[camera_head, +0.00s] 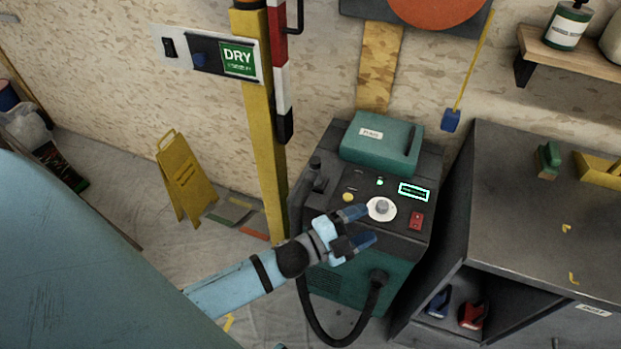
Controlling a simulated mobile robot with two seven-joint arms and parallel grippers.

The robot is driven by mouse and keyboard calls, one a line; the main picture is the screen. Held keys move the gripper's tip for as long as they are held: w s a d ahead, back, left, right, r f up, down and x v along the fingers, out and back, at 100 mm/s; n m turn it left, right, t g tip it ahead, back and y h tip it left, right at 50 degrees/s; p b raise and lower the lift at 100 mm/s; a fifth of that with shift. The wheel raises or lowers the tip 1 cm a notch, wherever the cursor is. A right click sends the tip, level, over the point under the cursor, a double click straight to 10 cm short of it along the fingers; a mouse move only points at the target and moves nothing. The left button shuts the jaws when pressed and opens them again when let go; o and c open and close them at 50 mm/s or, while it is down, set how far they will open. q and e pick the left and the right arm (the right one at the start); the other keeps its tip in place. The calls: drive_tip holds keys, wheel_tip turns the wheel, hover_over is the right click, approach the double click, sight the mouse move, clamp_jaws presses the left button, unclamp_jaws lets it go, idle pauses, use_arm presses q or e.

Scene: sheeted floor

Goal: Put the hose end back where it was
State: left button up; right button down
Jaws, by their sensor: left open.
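A black hose (376,300) comes out of the front of the teal and dark grey machine (345,287). It loops down near the floor and rises on the left, partly hidden behind my left arm. A dark nozzle-like hose end (308,184) stands upright at the machine's left edge; I cannot tell whether it sits in a holder. My left gripper (362,227) is open, with nothing between its blue fingers. It is over the front of the machine's top, by the white dial (381,208), right of and apart from the hose end. My right gripper is not in view.
A yellow post (262,150) with a DRY sign (239,60) stands left of the machine. A yellow floor sign (184,178) is further left. A grey bench (545,225) with open cubbies is close on the right. Sheeted floor shows between the post and floor sign.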

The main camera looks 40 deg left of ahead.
use_arm(q)
drive_tip(key=s+a+f+n+g+y, duration=0.3)
drive_tip(key=s+f+n+g+y, duration=0.3)
drive_tip(key=s+f+n, duration=0.85)
wheel_tip(320, 180, up, 12)
drive_tip(key=a+p, duration=0.1)
drive_tip(key=p, duration=1.1)
drive_tip(key=shift+w+y+p, duration=0.3)
